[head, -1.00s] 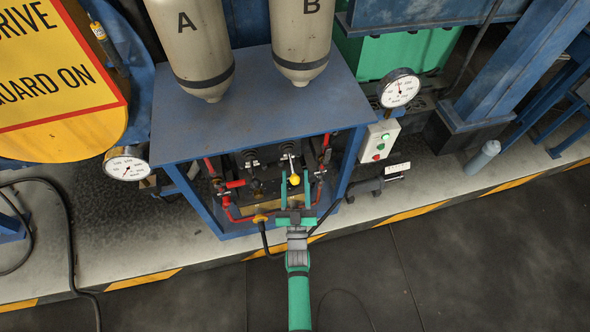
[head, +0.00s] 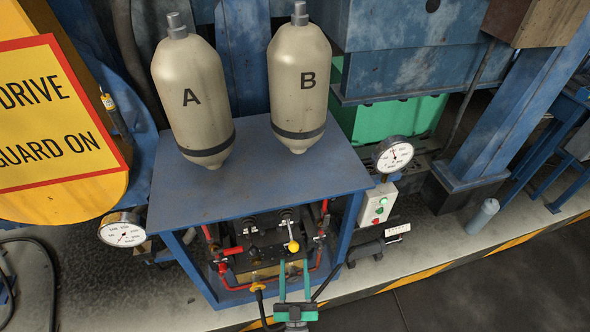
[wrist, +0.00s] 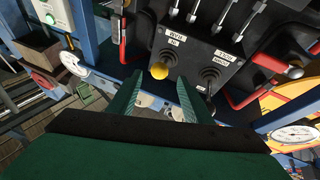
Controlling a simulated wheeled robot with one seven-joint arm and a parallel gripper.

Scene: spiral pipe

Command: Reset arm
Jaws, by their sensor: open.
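My gripper (head: 294,285) is green and shows at the bottom of the head view, in front of the blue stand's lower opening. Its two fingers are apart with nothing between them; they also show in the wrist view (wrist: 160,95). A lever with a yellow knob (head: 293,246) stands on the black valve panel (head: 262,236) beyond the fingertips. In the wrist view the yellow knob (wrist: 159,70) is just past the fingers, apart from them. A second lever with a dark knob (wrist: 209,73) is to its right.
The blue stand (head: 255,185) bears tanks A (head: 192,95) and B (head: 299,85). Red pipes (head: 224,275) flank the panel. Gauges stand at left (head: 122,230) and right (head: 393,154), with a button box (head: 377,205) below the right one. Dark floor (head: 460,290) in front is clear.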

